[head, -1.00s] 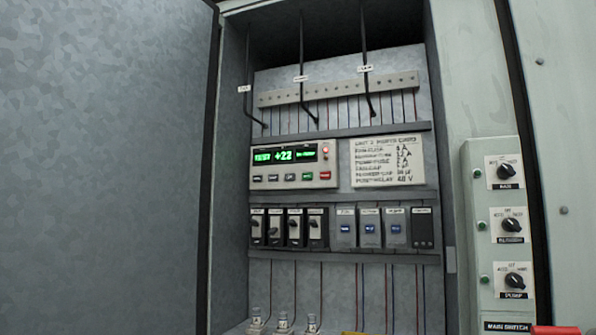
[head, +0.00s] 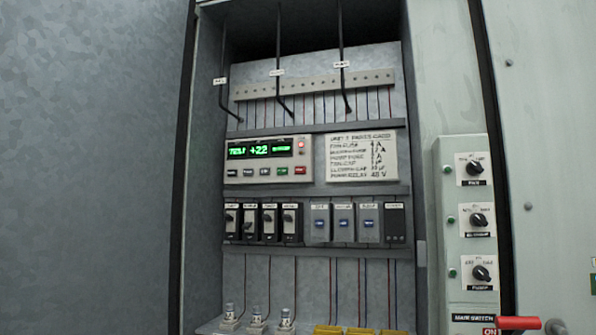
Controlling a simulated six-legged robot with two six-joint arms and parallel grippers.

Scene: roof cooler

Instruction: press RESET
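A pale controller panel (head: 267,159) is mounted in the open cabinet, left of a paper chart. Its dark display (head: 259,149) shows green characters, with "+22" readable in the middle. A red lamp (head: 301,146) glows to the right of the display. Below the display is a row of small buttons: several dark ones, a green button (head: 282,170) and a red button (head: 300,170) at the right end. Their labels are too small to read, so I cannot tell which is RESET. Neither of my grippers is in view.
The cabinet door (head: 85,160) stands open at left. Breakers (head: 262,223) and relays (head: 343,223) sit below the controller. A switch box (head: 470,230) with three knobs is on the right, above a red handle (head: 518,323). A written chart (head: 361,157) is beside the controller.

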